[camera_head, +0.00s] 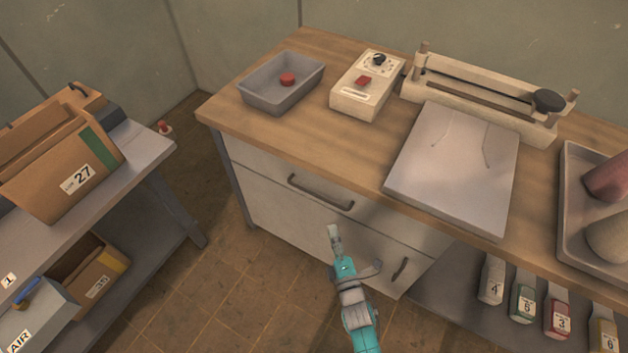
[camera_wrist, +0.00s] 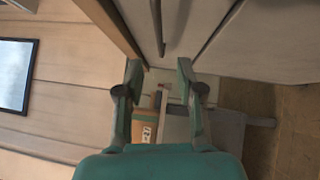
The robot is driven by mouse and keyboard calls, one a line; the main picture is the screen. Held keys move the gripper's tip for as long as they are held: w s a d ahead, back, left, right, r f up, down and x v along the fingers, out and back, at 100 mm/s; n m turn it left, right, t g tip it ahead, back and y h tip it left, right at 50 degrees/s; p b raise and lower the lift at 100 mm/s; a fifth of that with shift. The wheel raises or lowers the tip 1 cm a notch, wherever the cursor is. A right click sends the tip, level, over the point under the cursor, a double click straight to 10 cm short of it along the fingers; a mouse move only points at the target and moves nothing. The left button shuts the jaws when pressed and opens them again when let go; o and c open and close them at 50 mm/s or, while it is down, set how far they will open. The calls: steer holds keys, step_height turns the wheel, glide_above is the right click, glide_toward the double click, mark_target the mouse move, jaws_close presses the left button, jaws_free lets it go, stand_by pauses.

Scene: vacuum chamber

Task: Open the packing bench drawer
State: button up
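The packing bench drawer (camera_head: 270,168) is a pale front under the bench's wooden top, and it looks closed. Its dark bar handle (camera_head: 320,193) is in plain view. In the wrist view the handle (camera_wrist: 157,28) is a dark bar just ahead of the gap between my fingers, with the drawer front (camera_wrist: 185,25) around it. My gripper (camera_head: 334,233) shows below the handle's right end in the head view. In the wrist view my gripper (camera_wrist: 159,76) has its two fingers well apart with nothing held between them. I see no contact with the handle.
The bench top (camera_head: 225,112) carries a grey tray (camera_head: 262,98), a control box (camera_head: 365,88), a sealer (camera_head: 480,88) and a pale flat sheet (camera_head: 455,165). A cupboard handle (camera_head: 399,269) is lower right. A side table (camera_head: 145,150) stands left, with open floor (camera_head: 215,265) between.

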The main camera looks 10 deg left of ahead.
mark_target(320, 197)
steer(key=x, duration=1.2)
steer(key=shift+w+a+r, duration=0.1)
steer(key=shift+w+a, duration=0.15)
steer(key=shift+a, duration=0.2)
jaws_close()
